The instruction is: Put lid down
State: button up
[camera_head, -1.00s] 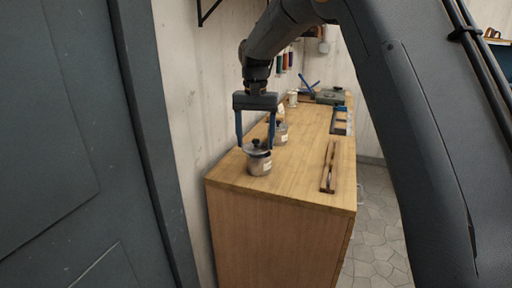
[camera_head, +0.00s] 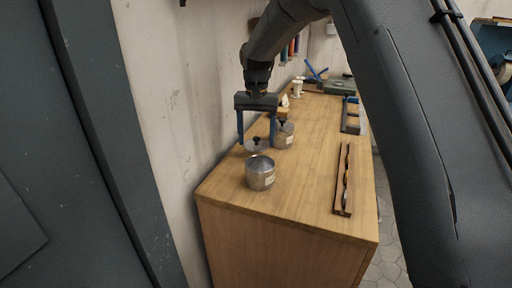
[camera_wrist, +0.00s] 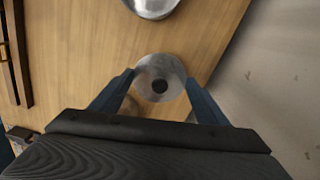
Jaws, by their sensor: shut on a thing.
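The round metal lid (camera_head: 255,147) with a black knob is held between the blue fingers of my gripper (camera_head: 256,143). In the wrist view the lid (camera_wrist: 150,68) sits between the fingertips, knob facing the camera. The lid is level and low over the bench, just behind the open metal pot (camera_head: 260,178); I cannot tell whether it touches the wood. The pot stands upright near the bench's front left corner, and part of it shows at the top of the wrist view (camera_wrist: 152,8).
A second pot (camera_head: 285,137) with a dark knob stands close, right of the lid. The wooden bench (camera_head: 305,165) has clear room in its middle. A narrow wooden tray with tools (camera_head: 343,180) lies on the right. The wall (camera_head: 180,90) runs close on the left.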

aim_at(256, 142)
jog(key=shift+f+p, duration=0.5)
jog(key=shift+f, duration=1.7)
jog(key=shift+f, duration=0.1)
jog(key=o, duration=1)
notch_tip(256, 142, up, 12)
jog(key=b, duration=0.2)
jog(key=shift+b, duration=0.4)
jog(key=shift+s, duration=0.1)
